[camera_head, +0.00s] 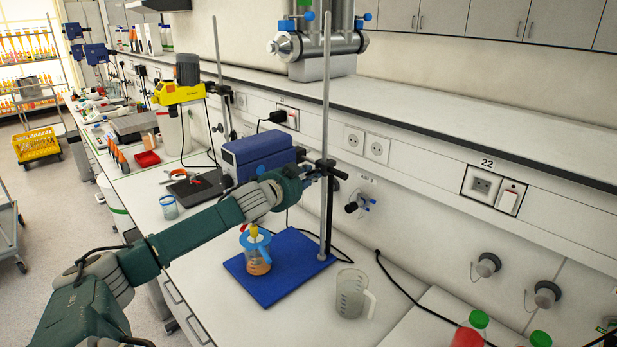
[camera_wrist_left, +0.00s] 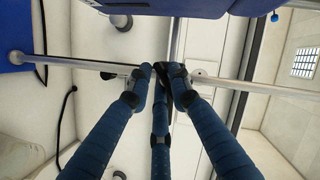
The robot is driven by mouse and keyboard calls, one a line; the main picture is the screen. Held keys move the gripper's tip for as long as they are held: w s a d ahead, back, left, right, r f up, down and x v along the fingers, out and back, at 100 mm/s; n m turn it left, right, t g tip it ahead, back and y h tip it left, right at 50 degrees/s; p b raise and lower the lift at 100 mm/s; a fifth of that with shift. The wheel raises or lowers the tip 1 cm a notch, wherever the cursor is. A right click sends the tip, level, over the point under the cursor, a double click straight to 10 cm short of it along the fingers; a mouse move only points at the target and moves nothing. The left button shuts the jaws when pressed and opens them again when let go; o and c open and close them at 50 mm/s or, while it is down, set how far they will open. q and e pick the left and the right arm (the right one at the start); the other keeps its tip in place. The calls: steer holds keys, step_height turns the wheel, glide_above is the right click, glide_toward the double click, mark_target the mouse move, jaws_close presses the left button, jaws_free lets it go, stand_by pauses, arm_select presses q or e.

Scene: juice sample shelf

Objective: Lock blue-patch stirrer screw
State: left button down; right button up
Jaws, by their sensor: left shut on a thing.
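The blue stirrer (camera_head: 262,155) is mounted on a tall metal rod (camera_head: 327,90) that rises from a blue base plate (camera_head: 285,275). Its blue housing also shows at the top edge of the left wrist view (camera_wrist_left: 160,6). My left gripper (camera_head: 308,178) reaches in from the left, in front of the stirrer, to the clamp by the rod. In the left wrist view its blue fingers (camera_wrist_left: 165,75) are closed together at the rod (camera_wrist_left: 75,63), around a small part that they mostly hide. I take this to be the clamp screw. My right gripper is not in view.
A beaker with orange liquid and a blue rim (camera_head: 257,262) stands on the blue plate below my left arm. An empty clear jug (camera_head: 352,295) stands right of the plate. A yellow stirrer (camera_head: 180,92) stands farther back. Red and green-capped bottles (camera_head: 470,332) are at the lower right.

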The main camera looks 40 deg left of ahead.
arm_select(q)
steer(key=shift+f+b, duration=0.1)
steer(key=shift+b, duration=0.2)
steer(key=shift+a+f+m+t+y+b, duration=0.1)
steer(key=shift+m+t+y+b, duration=0.35)
steer(key=shift+m+b, duration=1.2)
steer(key=shift+m+t+y+b, duration=0.25)
steer(key=shift+m+t+b, duration=0.3)
steer(key=shift+m+b, duration=1.1)
steer(key=shift+n+b, duration=0.4)
steer(key=shift+b, duration=0.15)
steer(key=c, duration=1.5)
jaws_free()
